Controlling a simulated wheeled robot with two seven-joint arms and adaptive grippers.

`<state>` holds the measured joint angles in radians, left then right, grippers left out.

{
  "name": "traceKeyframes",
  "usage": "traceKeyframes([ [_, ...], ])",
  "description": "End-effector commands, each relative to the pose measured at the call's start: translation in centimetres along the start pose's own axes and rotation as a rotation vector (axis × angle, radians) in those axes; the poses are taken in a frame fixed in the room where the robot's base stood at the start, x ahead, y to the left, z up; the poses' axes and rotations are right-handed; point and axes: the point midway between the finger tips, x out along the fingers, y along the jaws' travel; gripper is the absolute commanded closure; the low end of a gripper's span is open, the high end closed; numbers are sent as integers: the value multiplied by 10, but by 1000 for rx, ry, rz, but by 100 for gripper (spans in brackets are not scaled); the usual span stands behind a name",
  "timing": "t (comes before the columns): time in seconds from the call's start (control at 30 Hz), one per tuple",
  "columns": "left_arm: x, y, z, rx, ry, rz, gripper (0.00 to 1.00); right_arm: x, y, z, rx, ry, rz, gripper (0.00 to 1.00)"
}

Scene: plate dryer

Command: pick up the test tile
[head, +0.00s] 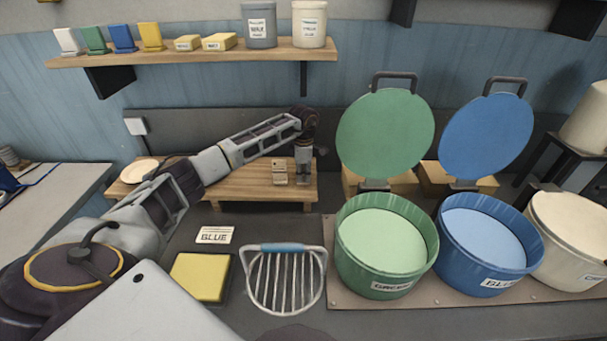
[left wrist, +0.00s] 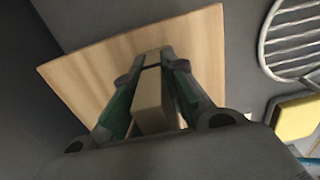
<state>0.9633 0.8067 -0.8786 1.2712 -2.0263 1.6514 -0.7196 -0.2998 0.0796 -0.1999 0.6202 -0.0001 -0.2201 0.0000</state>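A small beige block (head: 280,172), which I take to be the test tile or its holder, stands on the low wooden table (head: 245,185) in the head view. My left gripper (head: 303,178) points down just to the right of it. In the left wrist view the beige block (left wrist: 153,102) shows between the two green-padded fingers of my left gripper (left wrist: 154,62). The fingers stand apart, one on either side of it. I see no clear grip on it. My right gripper is not in view.
A wire rack (head: 285,283) and a yellow pad (head: 200,277) lie in front of the table. To the right stand a green tub (head: 372,283) and a blue tub (head: 480,285) with raised lids, and a cream tub (head: 570,265). A plate (head: 140,171) lies on the table's left.

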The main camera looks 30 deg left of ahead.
Motion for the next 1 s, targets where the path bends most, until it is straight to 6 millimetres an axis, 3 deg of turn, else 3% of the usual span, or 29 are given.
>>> traceKeyframes([
  [0.57, -6, 0, 0, 0, -1, 1, 100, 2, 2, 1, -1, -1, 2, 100],
  [1.0, -59, 1, 0, 1, -1, 3, 100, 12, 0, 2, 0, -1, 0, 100],
])
